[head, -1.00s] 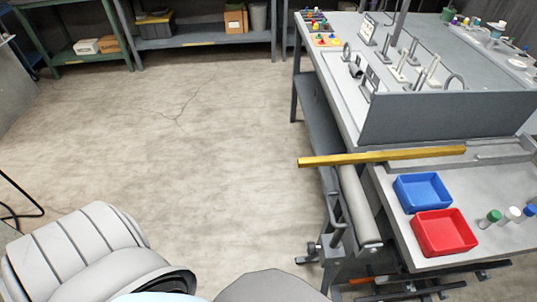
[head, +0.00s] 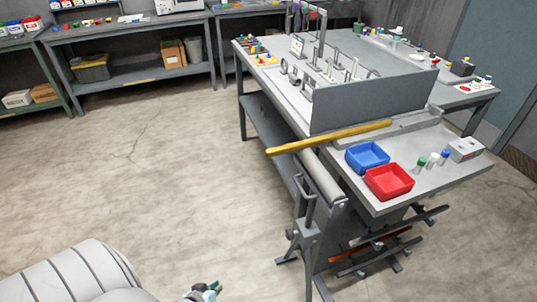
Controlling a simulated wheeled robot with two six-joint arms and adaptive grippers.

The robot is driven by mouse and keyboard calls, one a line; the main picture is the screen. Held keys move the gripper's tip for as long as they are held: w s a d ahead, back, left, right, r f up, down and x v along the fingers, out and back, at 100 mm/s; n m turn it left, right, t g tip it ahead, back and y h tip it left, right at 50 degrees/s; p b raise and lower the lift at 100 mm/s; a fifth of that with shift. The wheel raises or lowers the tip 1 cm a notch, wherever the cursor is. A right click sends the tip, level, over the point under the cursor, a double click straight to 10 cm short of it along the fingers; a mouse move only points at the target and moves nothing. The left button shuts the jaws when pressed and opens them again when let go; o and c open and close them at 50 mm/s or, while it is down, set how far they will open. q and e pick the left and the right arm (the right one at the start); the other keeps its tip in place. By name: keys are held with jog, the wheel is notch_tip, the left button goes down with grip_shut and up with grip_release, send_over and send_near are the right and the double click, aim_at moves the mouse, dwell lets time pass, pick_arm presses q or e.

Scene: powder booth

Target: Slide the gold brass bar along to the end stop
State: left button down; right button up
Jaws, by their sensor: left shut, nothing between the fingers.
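The gold brass bar (head: 330,138) lies at a slant near the front of the grey workbench. Its left end sticks out past the bench edge, beyond a pale roller (head: 322,174). Its right end lies by a low grey channel (head: 408,127) along the foot of an upright grey panel. I cannot make out clearly which part is the end stop. My left gripper (head: 207,290) is at the bottom edge, partly cut off. It is shut and empty, over the floor and well away from the bar. My right gripper is not in view.
A blue tray (head: 367,158) and a red tray (head: 389,182) stand on the bench in front of the bar. Several small bottles and a grey box (head: 465,149) are to their right. A roller stand (head: 306,235) stands at the bench's left edge. Open floor lies left.

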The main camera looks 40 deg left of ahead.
pick_arm(q)
jog(key=w+a+r+n+t+y+p, duration=0.15)
jog(key=w+r+n+t, duration=0.35)
jog(key=r, duration=0.6)
jog(key=w+a+r+n+t+b, duration=0.1)
jog(key=w+a+r+n+t, duration=0.2)
jog(key=w+r, duration=0.6)
jog(key=w+a+r+n+t+p, duration=0.15)
jog(key=w+r+n, duration=0.3)
jog(key=r, duration=0.95)
jog(key=w+b, duration=0.2)
jog(key=w, duration=0.9)
jog(key=shift+w+d+f+n+b, duration=0.2)
jog(key=shift+w+d+n+b, duration=0.05)
jog(key=shift+n+b, duration=0.15)
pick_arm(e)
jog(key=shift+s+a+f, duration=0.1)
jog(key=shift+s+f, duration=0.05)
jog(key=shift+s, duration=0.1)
